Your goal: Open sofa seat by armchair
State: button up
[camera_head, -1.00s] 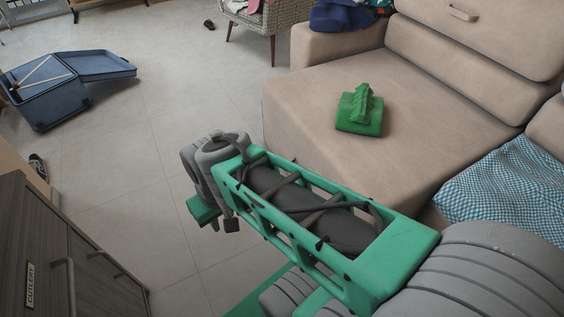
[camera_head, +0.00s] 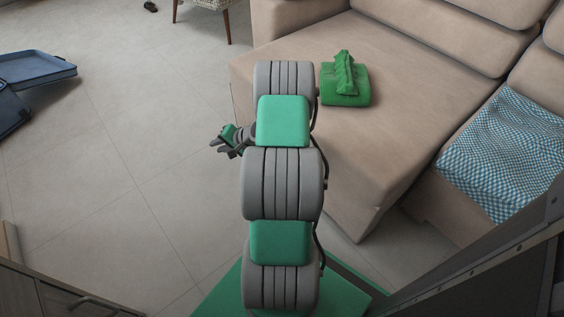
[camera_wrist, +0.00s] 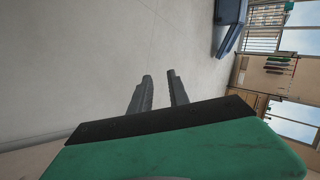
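The beige sofa seat (camera_head: 405,125) on the armchair's side fills the middle right of the head view. Its front reaches further out over the floor than the seat section at right under a checked cloth. Part of its front is hidden behind my arm. The armchair (camera_head: 205,8) shows only as a wicker edge and legs at the top. My gripper (camera_head: 222,141) is left of my arm, over the floor beside the seat's front, apart from the sofa. In the wrist view my gripper (camera_wrist: 161,77) has its two fingers parted with nothing between them.
A blue-and-white checked cloth (camera_head: 510,155) covers the right section. An open blue suitcase (camera_head: 35,72) lies at far left. A wooden cabinet (camera_head: 50,295) stands at lower left. Tiled floor between is clear.

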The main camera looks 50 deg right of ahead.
jog(key=s+d+f+m+t+h+b, duration=0.3)
jog(key=s+d+f+m+h, duration=0.7)
jog(key=s+d+f+m, duration=0.8)
jog(key=shift+n, duration=0.7)
jog(key=b+x, duration=0.1)
jog(key=x, duration=0.2)
jog(key=b+x, duration=0.1)
jog(key=x, duration=0.2)
jog(key=shift+w+a+r, duration=0.1)
jog(key=shift+w+r, duration=0.1)
jog(key=shift+w, duration=0.15)
jog(key=shift+c, duration=0.4)
grip_shut()
